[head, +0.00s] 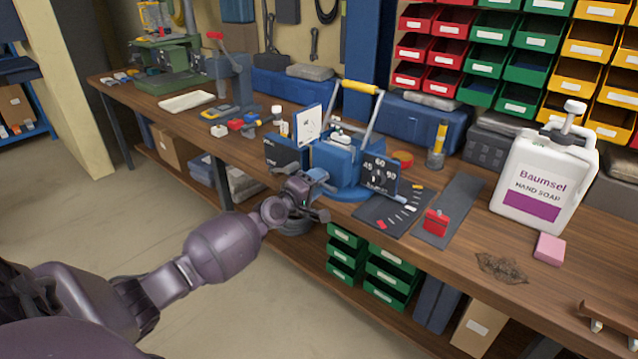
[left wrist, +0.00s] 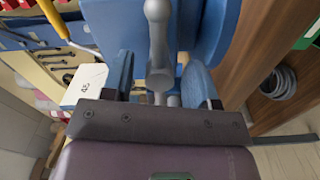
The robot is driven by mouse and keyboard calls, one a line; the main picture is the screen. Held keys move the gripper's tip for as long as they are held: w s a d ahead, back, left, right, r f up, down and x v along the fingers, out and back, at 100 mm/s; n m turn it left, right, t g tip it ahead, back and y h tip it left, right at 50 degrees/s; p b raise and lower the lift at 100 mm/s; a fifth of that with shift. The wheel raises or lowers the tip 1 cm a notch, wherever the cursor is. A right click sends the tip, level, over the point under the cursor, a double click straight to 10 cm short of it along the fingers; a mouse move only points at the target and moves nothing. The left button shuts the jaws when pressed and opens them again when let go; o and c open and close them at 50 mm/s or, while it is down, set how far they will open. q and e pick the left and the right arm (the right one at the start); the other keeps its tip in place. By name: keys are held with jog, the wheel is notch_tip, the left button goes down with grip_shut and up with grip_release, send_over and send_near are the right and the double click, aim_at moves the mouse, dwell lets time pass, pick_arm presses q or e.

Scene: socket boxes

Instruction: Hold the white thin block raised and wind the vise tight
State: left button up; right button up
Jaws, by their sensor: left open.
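A blue vise (head: 336,162) stands at the front edge of the bench. A thin white block (head: 308,126) stands upright at its left, above a dark panel; a white piece marked with a number, likely the same block, shows in the left wrist view (left wrist: 84,86). I cannot tell what supports it. My left gripper (head: 314,192) is at the front of the vise. In the left wrist view the gripper (left wrist: 160,76) is open, its blue fingers on either side of a grey, knob-ended vise handle (left wrist: 158,40). Contact is unclear. My right gripper is not in view.
A dark panel with angle numbers (head: 380,176) stands right of the vise, near a dark mat (head: 394,214) with small pieces. A yellow-gripped lever (head: 361,88) rises behind. A soap jug (head: 543,180) and pink block (head: 549,249) are farther right. Green bins (head: 392,275) sit below.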

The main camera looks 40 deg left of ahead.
pick_arm(q)
jog(key=shift+w, duration=0.5)
jog(key=shift+c, duration=0.5)
jog(key=c, duration=0.8)
jog(key=shift+m, duration=0.4)
